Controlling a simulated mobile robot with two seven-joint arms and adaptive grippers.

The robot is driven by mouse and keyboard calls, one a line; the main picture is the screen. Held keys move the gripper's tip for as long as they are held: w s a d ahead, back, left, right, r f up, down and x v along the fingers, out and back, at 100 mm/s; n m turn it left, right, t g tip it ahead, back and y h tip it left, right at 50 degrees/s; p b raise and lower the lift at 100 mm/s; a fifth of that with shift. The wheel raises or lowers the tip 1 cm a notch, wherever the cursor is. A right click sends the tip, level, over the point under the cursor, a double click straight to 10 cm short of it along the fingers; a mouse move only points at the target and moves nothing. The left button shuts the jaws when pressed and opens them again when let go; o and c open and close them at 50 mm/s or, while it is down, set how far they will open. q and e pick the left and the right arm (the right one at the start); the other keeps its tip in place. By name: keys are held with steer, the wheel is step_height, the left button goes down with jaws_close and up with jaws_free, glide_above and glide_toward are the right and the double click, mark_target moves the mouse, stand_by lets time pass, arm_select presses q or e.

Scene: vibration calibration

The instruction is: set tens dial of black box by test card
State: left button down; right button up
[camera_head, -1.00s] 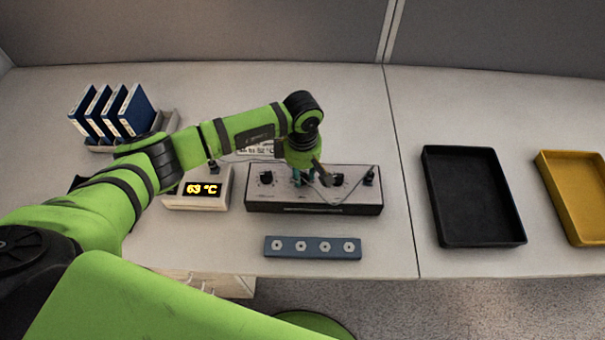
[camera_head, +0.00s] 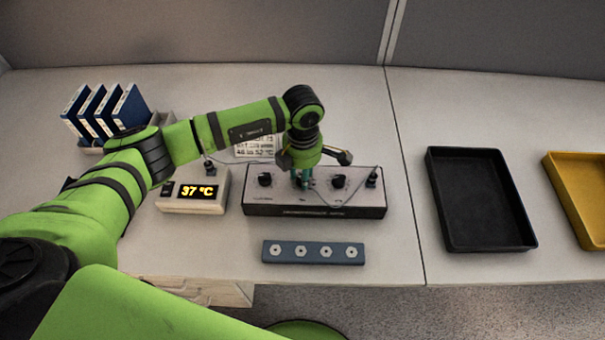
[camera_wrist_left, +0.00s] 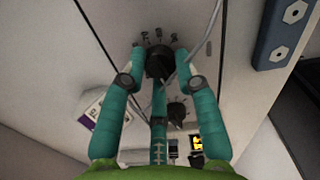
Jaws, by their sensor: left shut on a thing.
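The black box (camera_head: 262,205) has a light top face and stands mid-table; a dark knob sits at its left (camera_head: 264,179) and another at its right (camera_head: 338,181). My left gripper (camera_head: 303,184) points down over the box's middle. In the left wrist view its teal fingers (camera_wrist_left: 158,62) are shut on a black dial (camera_wrist_left: 157,64) between them. Small marks ring this dial; its setting is hard to read. The test card (camera_head: 256,147) lies behind the box, partly hidden by my arm. My right gripper is not in view.
A white display unit (camera_head: 194,206) left of the box reads 37 °C. A blue-grey bar with several nuts (camera_head: 313,252) lies in front. Blue binders (camera_head: 108,108) stand back left. A black tray (camera_head: 480,200) and a yellow tray (camera_head: 585,190) are right. A thin cable crosses the box.

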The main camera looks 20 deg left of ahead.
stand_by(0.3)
arm_select(q)
steer(key=c, duration=0.9)
jaws_free()
step_height(320, 180, up, 12)
